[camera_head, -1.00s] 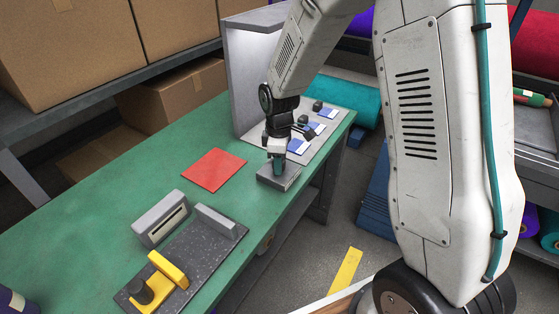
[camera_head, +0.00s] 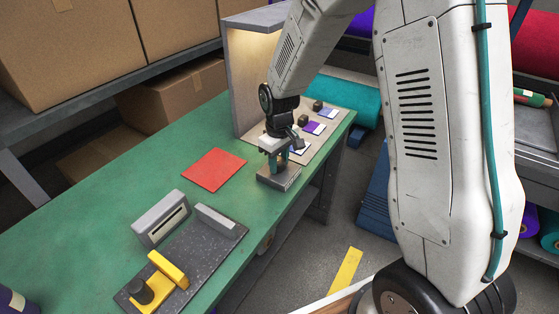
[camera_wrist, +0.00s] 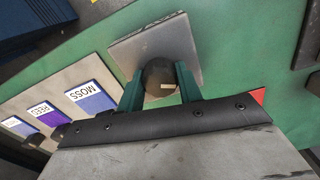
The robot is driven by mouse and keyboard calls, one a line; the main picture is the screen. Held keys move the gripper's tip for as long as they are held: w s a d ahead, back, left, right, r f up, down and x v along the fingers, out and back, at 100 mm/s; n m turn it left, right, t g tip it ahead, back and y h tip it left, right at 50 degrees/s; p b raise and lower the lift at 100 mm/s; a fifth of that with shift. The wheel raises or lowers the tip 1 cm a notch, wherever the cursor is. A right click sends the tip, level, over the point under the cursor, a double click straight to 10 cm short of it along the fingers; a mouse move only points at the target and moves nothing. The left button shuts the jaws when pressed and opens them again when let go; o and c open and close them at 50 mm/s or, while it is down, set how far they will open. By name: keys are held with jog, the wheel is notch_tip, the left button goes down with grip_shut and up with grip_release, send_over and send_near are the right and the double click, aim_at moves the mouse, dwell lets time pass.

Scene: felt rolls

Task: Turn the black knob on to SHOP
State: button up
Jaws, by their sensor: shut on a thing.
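The black knob (camera_wrist: 160,78) stands on a square grey plate (camera_wrist: 150,48) in the wrist view, with a small pale mark on its top. The teal fingers of my gripper (camera_wrist: 160,88) are on either side of it, shut on it. In the head view my gripper (camera_head: 279,164) is over the small grey knob box (camera_head: 279,180) near the bench's right edge, and it mostly hides the knob. I cannot read the word SHOP in either view. The upright grey booth (camera_head: 240,85) behind is lit with a warm, yellowish light inside.
Cards marked MOSS (camera_wrist: 88,97) and REED (camera_wrist: 47,114), and another, lie on a pale board beside the knob. A red felt square (camera_head: 214,169) lies left of my gripper. A dark plate (camera_head: 190,262) with a yellow-handled tool is in front. The green bench (camera_head: 95,195) is bare at left.

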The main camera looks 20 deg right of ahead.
aim_at(279, 160)
jog(key=shift+w+r, duration=0.15)
jog(key=shift+w, duration=0.05)
jog(key=o, duration=1)
jog(key=shift+s, duration=0.1)
notch_tip(279, 160, up, 8)
jog(key=shift+f, duration=0.15)
